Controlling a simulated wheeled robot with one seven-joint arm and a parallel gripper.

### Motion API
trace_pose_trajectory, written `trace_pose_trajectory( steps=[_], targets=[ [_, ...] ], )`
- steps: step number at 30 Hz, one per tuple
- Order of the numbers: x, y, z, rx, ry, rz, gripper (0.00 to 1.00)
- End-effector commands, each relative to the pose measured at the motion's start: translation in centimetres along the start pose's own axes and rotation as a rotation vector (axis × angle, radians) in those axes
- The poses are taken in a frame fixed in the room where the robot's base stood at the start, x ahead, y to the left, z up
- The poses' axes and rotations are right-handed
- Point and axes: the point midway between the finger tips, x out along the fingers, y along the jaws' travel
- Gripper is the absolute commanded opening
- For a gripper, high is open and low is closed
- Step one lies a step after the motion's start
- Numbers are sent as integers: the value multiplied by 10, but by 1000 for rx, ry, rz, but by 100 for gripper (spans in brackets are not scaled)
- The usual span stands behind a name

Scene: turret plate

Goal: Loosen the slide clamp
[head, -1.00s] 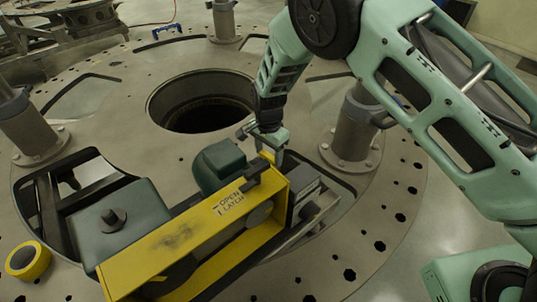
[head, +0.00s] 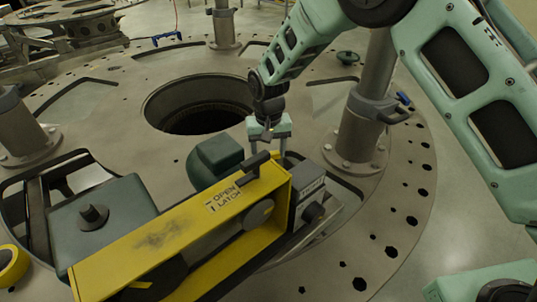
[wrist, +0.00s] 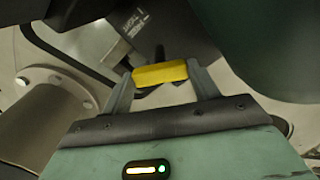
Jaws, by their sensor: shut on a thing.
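A grey clamp collar (head: 376,108) with a side handle sits around the upright post at right; a blue tip (head: 403,98) shows beside it. I cannot tell for sure that this is the slide clamp. My gripper (head: 276,152) is to its left, pointing down at the far right end of the yellow housing (head: 160,240) marked "OPEN LATCH". The housing's black latch lever (head: 255,162) is just in front of the gripper. In the wrist view, my gripper (wrist: 160,82) is shut on a yellow bar (wrist: 160,73), seemingly the housing's end; the contact is partly hidden in the head view.
The round plate has a large dark hole (head: 200,103) behind the gripper, cut-outs and several small holes. A dark green rounded part (head: 214,160) is close on the gripper's left. Another post (head: 28,130) stands at left, with yellow tape (head: 10,266) in front.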

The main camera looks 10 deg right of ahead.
Motion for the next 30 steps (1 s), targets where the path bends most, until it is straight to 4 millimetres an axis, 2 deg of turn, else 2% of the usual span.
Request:
trace_pose_trajectory(
  steps=[15, 30],
  targets=[
    [0, 0, -1, -404, 2, 0, 37],
    [-1, 0, -1, -531, 3, 0, 37]
  ],
)
